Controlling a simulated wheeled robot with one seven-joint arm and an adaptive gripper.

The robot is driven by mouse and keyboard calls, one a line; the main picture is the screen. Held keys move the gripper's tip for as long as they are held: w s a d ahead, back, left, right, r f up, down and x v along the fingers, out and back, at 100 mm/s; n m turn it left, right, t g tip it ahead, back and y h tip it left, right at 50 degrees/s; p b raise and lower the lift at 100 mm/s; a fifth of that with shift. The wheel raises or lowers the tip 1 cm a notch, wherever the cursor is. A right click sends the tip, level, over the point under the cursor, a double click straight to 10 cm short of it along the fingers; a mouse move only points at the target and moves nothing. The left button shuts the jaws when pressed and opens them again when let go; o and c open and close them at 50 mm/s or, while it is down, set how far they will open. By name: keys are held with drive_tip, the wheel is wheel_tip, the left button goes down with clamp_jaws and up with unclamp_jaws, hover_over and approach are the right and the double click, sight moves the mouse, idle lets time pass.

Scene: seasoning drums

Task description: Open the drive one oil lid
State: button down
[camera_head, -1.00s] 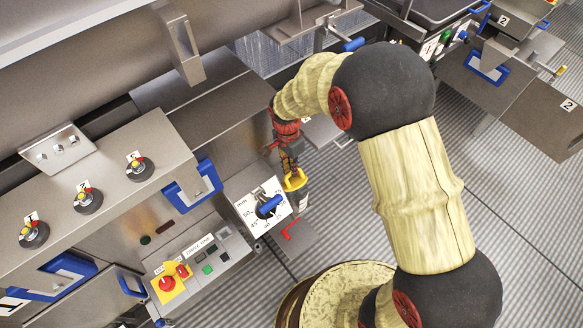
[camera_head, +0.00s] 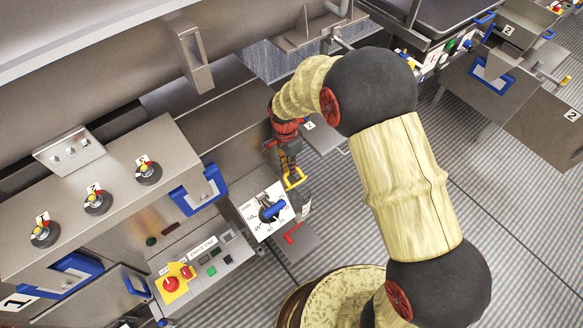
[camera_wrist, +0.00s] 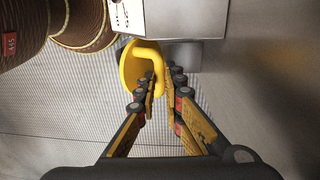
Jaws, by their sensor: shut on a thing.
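The yellow lid (camera_wrist: 132,66) with its bent handle (camera_wrist: 150,50) is just ahead of my gripper (camera_wrist: 162,78) in the wrist view. The lid's round face shows tilted, and my gripper is shut on the handle, with the fingers around its lower end. In the head view my gripper (camera_head: 290,172) reaches down to the yellow handle (camera_head: 296,180), beside the white dial panel. The oil container (camera_head: 304,208) shows only in part below it, behind the panel's edge; I cannot tell whether the lid touches it.
The dial panel (camera_head: 264,213) with a blue knob stands close left of the lid. A red handle (camera_head: 293,234) sits just below. The drive one control box (camera_head: 205,256) and several knobs on a steel housing (camera_head: 100,195) lie left.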

drive_tip(key=c, duration=2.2)
unclamp_jaws()
drive_tip(key=shift+s+d+f, duration=0.1)
drive_tip(key=shift+s+f, duration=0.1)
drive_tip(key=shift+f, duration=0.15)
drive_tip(key=o, duration=0.3)
drive_tip(key=shift+w+r, duration=0.1)
drive_tip(key=shift+r, duration=0.05)
wheel_tip(320, 180, up, 12)
drive_tip(key=shift+w+a, duration=0.35)
drive_tip(key=shift+w, duration=0.1)
